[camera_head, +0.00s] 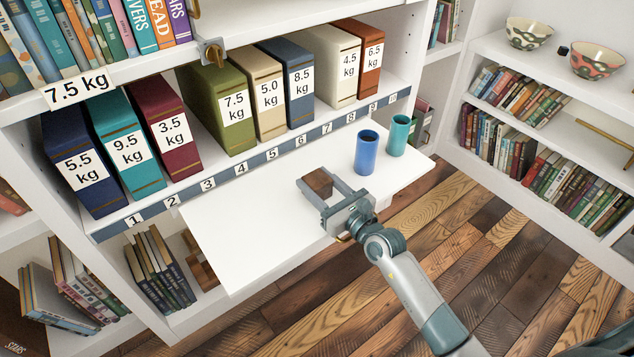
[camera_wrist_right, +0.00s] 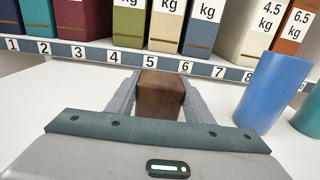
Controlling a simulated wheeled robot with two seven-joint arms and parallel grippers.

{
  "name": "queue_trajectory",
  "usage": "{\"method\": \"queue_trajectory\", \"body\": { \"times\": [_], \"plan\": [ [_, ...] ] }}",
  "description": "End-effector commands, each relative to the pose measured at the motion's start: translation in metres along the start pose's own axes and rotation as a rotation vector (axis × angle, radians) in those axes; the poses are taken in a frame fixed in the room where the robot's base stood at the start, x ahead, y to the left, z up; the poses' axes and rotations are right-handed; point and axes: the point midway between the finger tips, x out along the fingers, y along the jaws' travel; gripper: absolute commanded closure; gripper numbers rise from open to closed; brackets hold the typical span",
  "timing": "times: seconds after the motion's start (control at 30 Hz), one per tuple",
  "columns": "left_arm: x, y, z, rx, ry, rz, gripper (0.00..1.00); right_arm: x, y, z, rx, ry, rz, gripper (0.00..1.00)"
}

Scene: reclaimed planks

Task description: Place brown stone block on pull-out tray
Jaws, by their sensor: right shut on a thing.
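The brown stone block (camera_head: 319,182) is between the fingers of my right gripper (camera_head: 318,189), over the white pull-out tray (camera_head: 235,235). In the right wrist view the block (camera_wrist_right: 160,94) sits between the two grey fingers of the right gripper (camera_wrist_right: 161,97), which is shut on it. The block is low, at or just above the tray surface; I cannot tell whether it touches. My left gripper is not in view.
A blue cup (camera_head: 367,152) and a teal cup (camera_head: 398,135) stand on the tray to the right of the gripper. Weight-labelled books line the numbered shelf (camera_head: 250,160) behind. The tray's left part is clear.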

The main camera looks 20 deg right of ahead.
Motion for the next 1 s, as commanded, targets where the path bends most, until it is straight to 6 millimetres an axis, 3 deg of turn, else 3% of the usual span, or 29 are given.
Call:
{"method": "queue_trajectory", "body": {
  "times": [0.17, 0.2, 0.27, 0.3, 0.7, 1.0],
  "plan": [
    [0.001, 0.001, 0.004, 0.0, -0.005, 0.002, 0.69, 0.0, 0.0, 0.0, 0.0, -0.004, -0.001, 0.93],
    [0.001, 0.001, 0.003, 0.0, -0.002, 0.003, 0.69, 0.0, 0.0, -0.002, 0.0, 0.0, 0.0, 0.51],
    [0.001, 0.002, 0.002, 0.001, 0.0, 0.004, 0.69, 0.0, 0.0, -0.002, 0.0, 0.0, 0.0, 0.37],
    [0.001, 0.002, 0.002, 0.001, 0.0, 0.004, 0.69, 0.0, 0.0, -0.002, 0.0, 0.0, 0.0, 0.35],
    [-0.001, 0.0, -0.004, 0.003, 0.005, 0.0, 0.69, -0.001, 0.0, 0.001, 0.0, 0.0, 0.0, 0.35],
    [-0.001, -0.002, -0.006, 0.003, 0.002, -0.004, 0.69, -0.033, 0.0, 0.0, 0.0, 0.002, 0.0, 0.35]
  ]
}}
